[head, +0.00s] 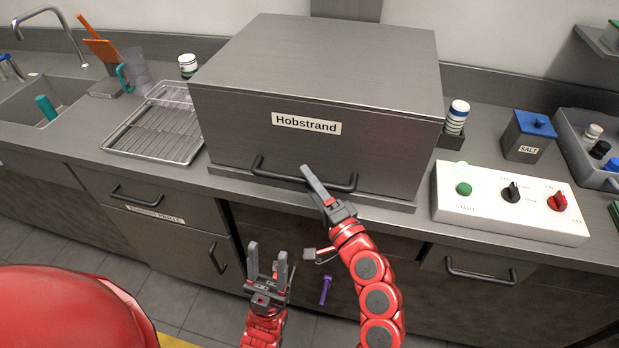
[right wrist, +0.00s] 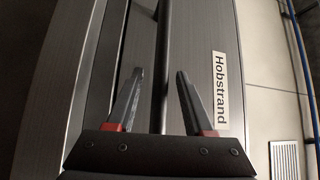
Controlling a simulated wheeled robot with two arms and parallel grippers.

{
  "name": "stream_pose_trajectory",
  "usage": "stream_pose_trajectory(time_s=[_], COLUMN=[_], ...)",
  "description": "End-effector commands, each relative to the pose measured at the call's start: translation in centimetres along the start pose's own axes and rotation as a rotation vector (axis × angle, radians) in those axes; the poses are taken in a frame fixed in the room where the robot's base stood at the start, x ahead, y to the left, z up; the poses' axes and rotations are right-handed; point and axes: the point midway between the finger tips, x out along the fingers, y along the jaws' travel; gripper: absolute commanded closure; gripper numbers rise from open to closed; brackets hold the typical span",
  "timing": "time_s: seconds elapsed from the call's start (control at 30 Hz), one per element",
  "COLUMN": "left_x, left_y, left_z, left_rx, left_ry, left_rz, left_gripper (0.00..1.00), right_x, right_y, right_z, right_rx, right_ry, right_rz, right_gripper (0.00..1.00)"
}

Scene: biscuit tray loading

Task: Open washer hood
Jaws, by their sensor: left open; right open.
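The grey washer hood (head: 320,75), labelled Hobstrand, is down on the counter. Its dark bar handle (head: 278,176) runs along the lower front. My right gripper (head: 312,180) is at the middle of that handle with its jaws open. In the right wrist view, the handle bar (right wrist: 168,45) runs between the two open fingers (right wrist: 160,75); I cannot tell whether either finger touches it. My left gripper (head: 268,256) is lower, in front of the cabinets, open and empty.
A white control panel (head: 500,222) with a green button and knobs lies to the right of the hood. A purple object (head: 326,290) shows low down. A blue-lidded salt box (head: 527,140) stands back right.

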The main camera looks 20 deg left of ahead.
Motion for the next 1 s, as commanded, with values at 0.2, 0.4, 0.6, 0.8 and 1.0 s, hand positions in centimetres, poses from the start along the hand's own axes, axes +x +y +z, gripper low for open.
stream_pose_trajectory(time_s=[0.2,0.4,0.6,0.8,1.0], left_x=[0.07,0.06,0.06,0.06,0.06], left_y=[-0.01,0.00,-0.01,0.00,0.00], left_z=[-0.01,-0.01,-0.01,-0.01,-0.01], left_rx=[0.000,0.000,0.000,0.000,0.000], left_ry=[0.000,0.000,0.000,0.000,0.000], left_rz=[0.000,0.000,0.000,0.000,0.000], left_gripper=[0.50,0.50,0.50,0.50,0.50], right_x=[0.41,0.39,0.38,0.37,0.37], right_y=[0.01,0.02,0.02,0.04,0.04], right_z=[-0.01,-0.02,-0.03,-0.03,-0.03], right_rx=[-0.001,-0.001,-0.001,-0.001,-0.001], right_ry=[0.000,0.000,0.000,0.000,0.000], right_rz=[0.000,0.000,0.000,0.000,0.001], right_gripper=[0.48,0.60,0.96,1.00,1.00])
